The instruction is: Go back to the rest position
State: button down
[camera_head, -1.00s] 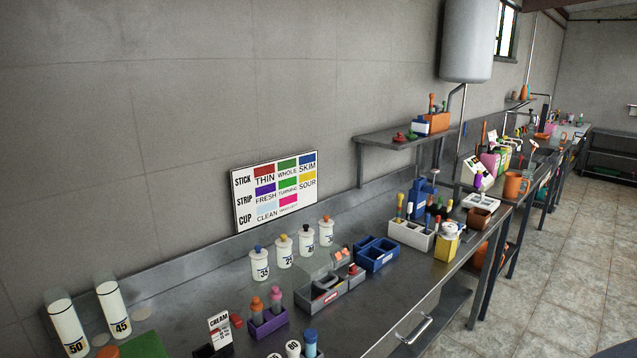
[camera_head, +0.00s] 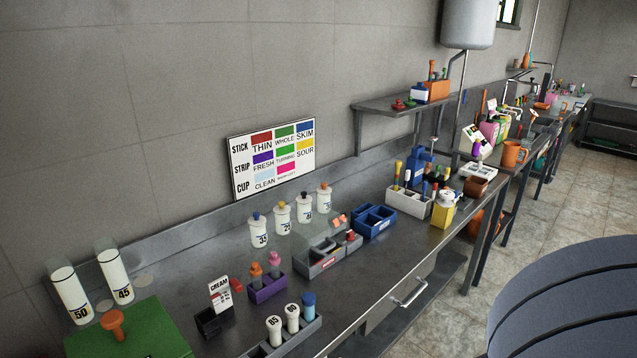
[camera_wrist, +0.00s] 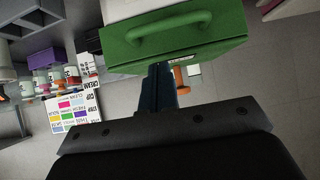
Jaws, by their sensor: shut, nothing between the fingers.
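My gripper (camera_wrist: 159,88) shows in the wrist view as dark fingers close together in front of a dark mounting bar, shut with nothing between them. A green box with a handle (camera_wrist: 178,45) appears beyond the fingertips; I cannot tell the gap between them. The head view does not show my gripper. A large dark rounded shape at its lower right is probably part of my arm.
A steel bench (camera_head: 185,290) runs along the wall with a green box (camera_head: 135,335), numbered white bottles (camera_head: 282,219), a purple rack (camera_head: 268,288), a grey tray (camera_head: 325,262) and a blue bin (camera_head: 375,222). A sign (camera_head: 272,160) leans behind. Tiled floor (camera_head: 535,205) is open at right.

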jog(key=shift+s+d+f, duration=0.2)
jog(key=shift+f, duration=0.55)
jog(key=shift+s+d+f, duration=0.15)
jog(key=shift+f, duration=0.55)
jog(key=c, duration=1.1)
grip_release()
jog(key=o, duration=1.1)
jog(key=w+a+r+m+t, duration=0.1)
jog(key=w+r, duration=0.1)
jog(key=w+a+r+m+t+h, duration=0.1)
jog(key=w+r+m, duration=0.1)
jog(key=w, duration=0.1)
jog(key=w+a+r+m+t, duration=0.1)
jog(key=w+r, duration=0.1)
jog(key=r, duration=0.1)
jog(key=shift+w+a, duration=0.35)
jog(key=shift+a, duration=0.05)
jog(key=w+a+r+m+h, duration=0.1)
jog(key=w+r+m+h, duration=0.7)
jog(key=w+r+m, duration=0.25)
jog(key=s+a+r+m+g+y, duration=0.1)
jog(key=s+a+r+m+g, duration=0.3)
jog(key=s+a+r+g, duration=0.45)
notch_tip(320, 180, down, 10)
jog(key=w+g, duration=0.1)
jog(key=g, duration=0.1)
jog(key=shift+w+a+r, duration=0.25)
jog(key=shift+w+a, duration=0.1)
